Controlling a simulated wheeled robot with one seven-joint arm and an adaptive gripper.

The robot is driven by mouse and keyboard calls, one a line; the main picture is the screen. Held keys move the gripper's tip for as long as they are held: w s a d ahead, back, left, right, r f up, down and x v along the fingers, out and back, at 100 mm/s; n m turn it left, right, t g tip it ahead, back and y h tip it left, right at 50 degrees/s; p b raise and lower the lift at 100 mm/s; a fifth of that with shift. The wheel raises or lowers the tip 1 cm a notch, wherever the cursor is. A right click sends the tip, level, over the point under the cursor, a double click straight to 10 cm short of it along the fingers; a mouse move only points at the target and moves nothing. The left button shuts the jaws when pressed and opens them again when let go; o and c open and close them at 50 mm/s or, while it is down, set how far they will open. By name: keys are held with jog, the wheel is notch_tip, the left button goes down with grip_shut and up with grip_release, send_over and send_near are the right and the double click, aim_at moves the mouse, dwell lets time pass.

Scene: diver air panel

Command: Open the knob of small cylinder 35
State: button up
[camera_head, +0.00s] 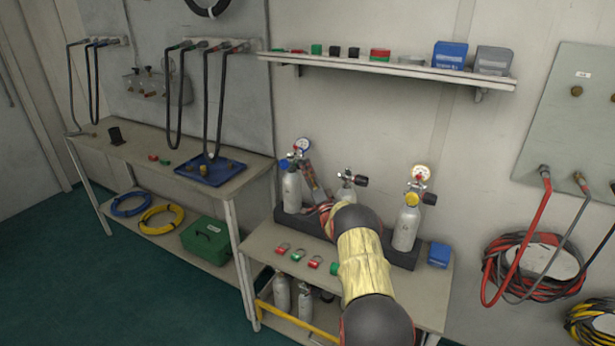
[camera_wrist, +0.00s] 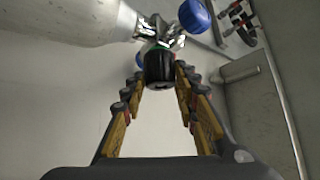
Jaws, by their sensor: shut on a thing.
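Three small grey cylinders with valves stand in a dark rack on the right bench. The left cylinder (camera_head: 291,192) has a blue cap and a round gauge (camera_head: 302,145). Its number is too small to read. My gripper (camera_head: 309,174) reaches this cylinder's valve from the right. In the wrist view, my gripper (camera_wrist: 162,72) is shut on a black knob (camera_wrist: 159,69) with a green band, its fingers on both sides. The cylinder body (camera_wrist: 65,22) lies across the upper left there. My arm hides part of the rack and the middle cylinder.
The right cylinder (camera_head: 405,228) has a yellow cap and its own gauge. Colored rings (camera_head: 314,262) lie on the bench front, and a blue box (camera_head: 439,254) sits at its right. A shelf (camera_head: 400,67) hangs above. Hoses (camera_head: 519,240) hang at right.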

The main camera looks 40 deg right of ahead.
jog(key=shift+d+f+n+t+y, duration=0.15)
jog(key=shift+n+t+y, duration=0.4)
jog(key=shift+n, duration=0.65)
jog(key=shift+t, duration=0.25)
jog(key=o, duration=1.1)
jog(key=shift+c, duration=0.2)
jog(key=shift+o, duration=0.5)
jog(key=v, duration=1.2)
jog(key=shift+w, duration=0.1)
